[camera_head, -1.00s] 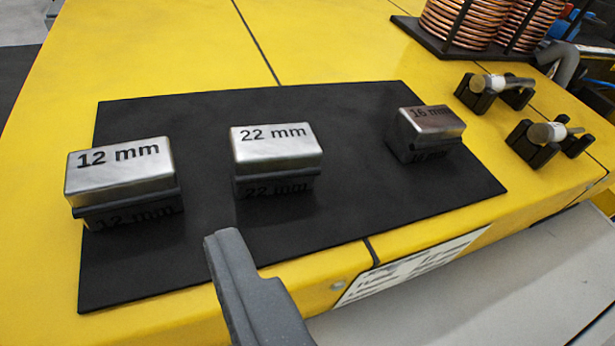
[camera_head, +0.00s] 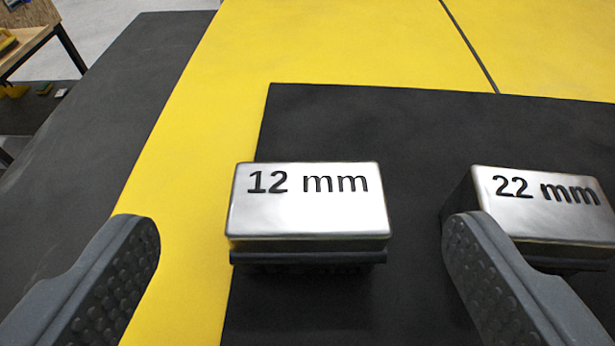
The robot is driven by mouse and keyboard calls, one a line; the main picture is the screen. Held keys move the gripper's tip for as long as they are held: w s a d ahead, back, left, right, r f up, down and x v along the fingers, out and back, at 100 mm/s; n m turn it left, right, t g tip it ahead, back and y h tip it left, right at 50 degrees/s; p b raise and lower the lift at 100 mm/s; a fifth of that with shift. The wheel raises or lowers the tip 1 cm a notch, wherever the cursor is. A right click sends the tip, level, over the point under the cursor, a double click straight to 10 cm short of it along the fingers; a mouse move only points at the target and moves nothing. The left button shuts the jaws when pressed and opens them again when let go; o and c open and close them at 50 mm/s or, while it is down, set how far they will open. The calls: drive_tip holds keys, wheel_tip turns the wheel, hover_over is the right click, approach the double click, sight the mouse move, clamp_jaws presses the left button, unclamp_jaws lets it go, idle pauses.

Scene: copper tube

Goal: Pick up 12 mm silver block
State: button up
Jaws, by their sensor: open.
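The 12 mm silver block (camera_head: 309,212) sits on the left part of a black mat, its engraved label facing up and readable. My gripper (camera_head: 300,235) is open, with one grey finger at the lower left and one at the lower right. In the picture the block lies between the two fingers, with a gap on each side, and neither finger appears to touch it. The right finger overlaps the lower left corner of the 22 mm block in the picture.
The 22 mm silver block (camera_head: 545,207) stands close to the right of the 12 mm block on the black mat (camera_head: 400,120). Yellow table surface (camera_head: 200,150) is bare to the left and behind. Dark floor lies beyond its left edge, with a wooden table (camera_head: 25,30) far off.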

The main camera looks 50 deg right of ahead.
sight(306, 203)
drive_tip(key=shift+p+x, duration=0.3)
drive_tip(key=shift+x, duration=0.65)
drive_tip(key=shift+f+p+x, duration=0.25)
drive_tip(key=shift+p+x, duration=0.25)
drive_tip(key=shift+x, duration=1.4)
drive_tip(key=shift+s, duration=0.25)
drive_tip(key=c, duration=1.3)
drive_tip(key=shift+c, duration=1.2)
drive_tip(key=shift+r, duration=0.1)
